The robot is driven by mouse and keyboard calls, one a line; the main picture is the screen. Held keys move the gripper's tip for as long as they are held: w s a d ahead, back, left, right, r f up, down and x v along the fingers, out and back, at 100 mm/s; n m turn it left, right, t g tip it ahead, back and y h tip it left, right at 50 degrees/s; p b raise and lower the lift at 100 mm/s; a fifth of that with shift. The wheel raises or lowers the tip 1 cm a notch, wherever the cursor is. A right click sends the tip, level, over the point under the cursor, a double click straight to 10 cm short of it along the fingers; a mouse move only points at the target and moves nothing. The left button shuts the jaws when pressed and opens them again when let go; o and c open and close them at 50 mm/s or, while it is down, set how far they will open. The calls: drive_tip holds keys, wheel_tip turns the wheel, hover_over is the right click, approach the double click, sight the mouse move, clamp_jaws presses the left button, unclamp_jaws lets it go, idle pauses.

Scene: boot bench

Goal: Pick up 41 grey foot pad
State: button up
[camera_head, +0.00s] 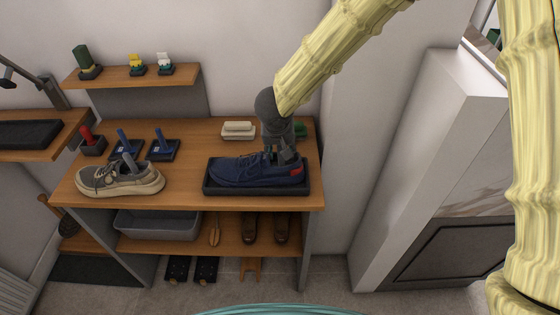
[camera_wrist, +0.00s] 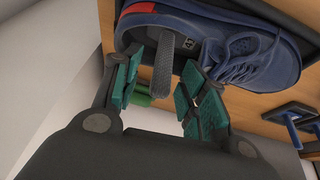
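A grey foot pad (camera_wrist: 163,65) sticks up out of the opening of a blue shoe (camera_wrist: 245,50) in the wrist view. No number can be read on it. The blue shoe, with a red heel patch, sits in a black tray (camera_head: 255,189) on the bench top in the head view. My gripper (camera_head: 281,153) is over the shoe's opening. In the wrist view, my gripper (camera_wrist: 157,78) is open, with its green-padded fingers on either side of the pad and gaps showing. In the head view my fingers largely hide the pad.
A tan-grey shoe (camera_head: 120,180) with a grey piece in it stands on the left. Behind are blue-handled tools (camera_head: 162,150), cream blocks (camera_head: 238,130) and a green block (camera_head: 299,130). A wall shelf (camera_head: 130,76) holds small items. A grey bin (camera_head: 157,224) sits below.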

drive_tip(key=c, duration=0.9)
drive_tip(key=shift+o, duration=0.2)
